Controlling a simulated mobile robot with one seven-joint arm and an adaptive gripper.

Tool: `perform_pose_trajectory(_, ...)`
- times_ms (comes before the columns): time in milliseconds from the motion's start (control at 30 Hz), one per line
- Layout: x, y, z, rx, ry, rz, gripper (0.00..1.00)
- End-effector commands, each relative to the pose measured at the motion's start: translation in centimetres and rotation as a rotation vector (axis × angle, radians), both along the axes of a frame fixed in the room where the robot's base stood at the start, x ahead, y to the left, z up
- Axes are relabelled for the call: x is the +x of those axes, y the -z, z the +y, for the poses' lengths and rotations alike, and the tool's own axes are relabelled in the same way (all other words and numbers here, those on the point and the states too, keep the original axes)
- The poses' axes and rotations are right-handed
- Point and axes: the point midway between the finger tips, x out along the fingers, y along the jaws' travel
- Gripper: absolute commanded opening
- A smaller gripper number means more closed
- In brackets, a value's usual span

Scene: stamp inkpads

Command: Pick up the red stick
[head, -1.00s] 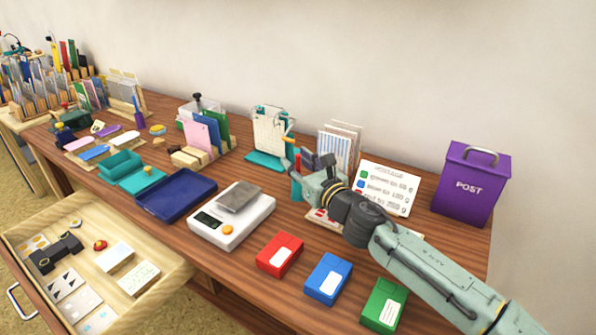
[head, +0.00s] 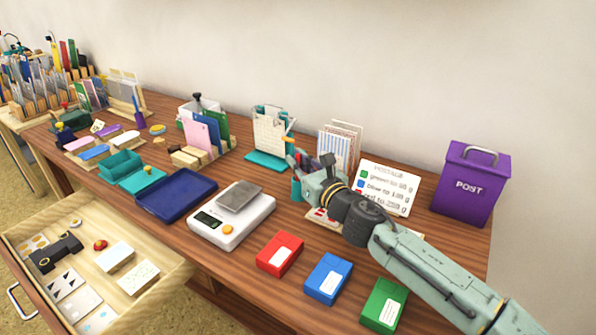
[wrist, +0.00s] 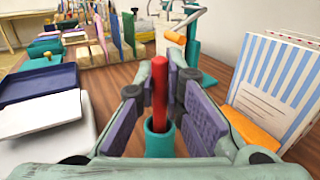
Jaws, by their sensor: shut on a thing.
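The red stick (wrist: 159,88) stands upright in the wrist view, with its lower end inside a teal cup (wrist: 159,143). My gripper (wrist: 160,100) is shut on the stick, with a purple pad on each side of it. In the head view, my gripper (head: 303,165) is at the teal cup (head: 296,188) near the back of the desk. The stick's bottom end is hidden inside the cup.
Striped envelopes (wrist: 275,85) stand close on the right in the wrist view. A white scale (head: 232,215) and a blue tray (head: 177,195) lie left of the gripper. A postage sign (head: 388,188) and a purple post box (head: 472,183) stand to the right.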

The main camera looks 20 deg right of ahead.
Motion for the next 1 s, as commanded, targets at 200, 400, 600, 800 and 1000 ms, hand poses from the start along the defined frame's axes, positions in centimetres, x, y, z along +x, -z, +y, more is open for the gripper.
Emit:
perform_pose_trajectory(200, 0.0, -0.6, 0.0, -0.002, 0.000, 0.000, 0.00)
perform_pose_trajectory(400, 0.0, -2.8, 0.1, -0.006, -0.001, 0.000, 0.00)
perform_pose_trajectory(600, 0.0, -6.6, 0.0, -0.009, 0.001, -0.001, 0.00)
perform_pose_trajectory(800, 0.0, -11.5, -0.1, -0.011, 0.002, -0.001, 0.00)
perform_pose_trajectory(1000, 0.0, -15.6, 0.0, -0.007, 0.002, 0.000, 0.00)
